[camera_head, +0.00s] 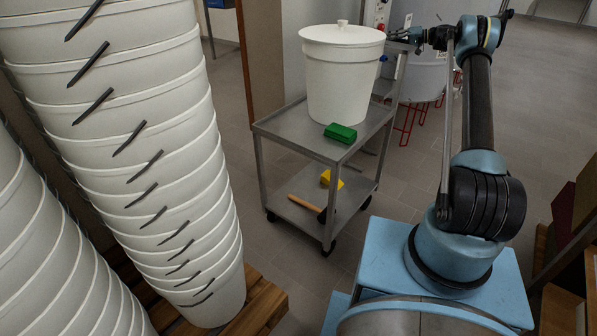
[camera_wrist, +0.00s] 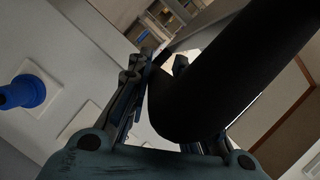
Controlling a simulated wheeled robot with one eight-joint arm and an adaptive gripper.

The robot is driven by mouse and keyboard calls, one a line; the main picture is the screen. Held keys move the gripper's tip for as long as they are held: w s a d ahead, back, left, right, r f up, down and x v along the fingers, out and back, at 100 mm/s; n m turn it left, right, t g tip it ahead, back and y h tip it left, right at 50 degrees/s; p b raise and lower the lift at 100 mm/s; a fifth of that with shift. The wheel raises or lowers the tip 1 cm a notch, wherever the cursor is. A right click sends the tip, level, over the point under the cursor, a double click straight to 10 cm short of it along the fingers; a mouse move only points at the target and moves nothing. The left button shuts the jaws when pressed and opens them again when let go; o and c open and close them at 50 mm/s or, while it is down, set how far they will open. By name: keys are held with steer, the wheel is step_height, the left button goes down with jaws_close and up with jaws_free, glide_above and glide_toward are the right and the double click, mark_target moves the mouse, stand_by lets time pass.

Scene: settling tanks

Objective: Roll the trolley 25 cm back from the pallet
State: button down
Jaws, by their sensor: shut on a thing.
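The trolley (camera_head: 275,129) is a grey metal cart with two shelves and dark castors, in the middle of the head view. My gripper (camera_head: 393,37) is at its upper right end, beside the lidded white bucket, and is shut on the trolley's handle. In the wrist view a thick dark bar (camera_wrist: 235,70), which looks like the handle, runs between the fingers (camera_wrist: 160,65). The wooden pallet (camera_head: 265,302) is at the lower left of the head view under stacked white buckets (camera_head: 150,140). A gap of tiled floor lies between pallet and trolley.
The lidded bucket (camera_head: 340,80) and a green block (camera_head: 340,132) stand on the top shelf. A yellow block (camera_head: 331,180) and a wooden-handled tool (camera_head: 304,203) lie on the lower shelf. A white tank (camera_head: 425,75) with red legs stands behind.

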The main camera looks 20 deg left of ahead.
steer(key=shift+w+d+r, duration=0.15)
steer(key=shift+w+d, duration=0.05)
steer(key=shift+w, duration=0.4)
steer(key=shift+w+d+r, duration=0.15)
steer(key=shift+w+d, duration=0.05)
steer(key=shift+w, duration=0.35)
steer(key=c, duration=1.4)
jaws_free()
steer(key=shift+s+d+r, duration=0.1)
steer(key=shift+r, duration=0.05)
steer(key=o, duration=0.3)
steer(key=shift+f, duration=0.75)
steer(key=o, duration=0.5)
steer(key=shift+f, duration=0.1)
steer(key=shift+c, duration=0.2)
steer(key=o, duration=0.6)
steer(key=shift+o, duration=0.2)
steer(key=shift+r, duration=0.25)
steer(key=shift+d, duration=0.1)
